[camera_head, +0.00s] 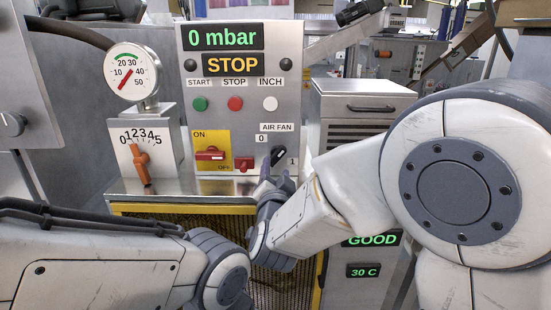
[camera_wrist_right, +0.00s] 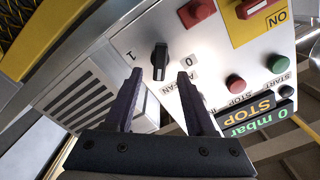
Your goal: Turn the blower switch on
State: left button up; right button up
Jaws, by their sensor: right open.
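The blower switch is a black rotary knob (camera_head: 278,156) under the "AIR FAN" label, with marks 0 and 1 beside it on the grey control panel (camera_head: 222,110). In the right wrist view the knob (camera_wrist_right: 160,60) shows between the marks 1 and 0. I cannot tell which mark it points to. My right gripper (camera_head: 274,178) is just below the knob in the head view. In the right wrist view it (camera_wrist_right: 159,75) is open, with one dark finger on each side of the knob and nothing held. Contact is not visible. My left gripper is out of sight.
The panel shows "0 mbar" and "STOP" displays (camera_head: 232,65). A red emergency-style switch on yellow (camera_head: 210,155) and another red knob (camera_head: 243,164) sit left of the fan knob. A pressure gauge (camera_head: 130,72) and an orange-handled dial (camera_head: 140,160) stand at left.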

aim_at(276, 159)
jog(key=w+p, duration=0.1)
jog(key=w, duration=0.4)
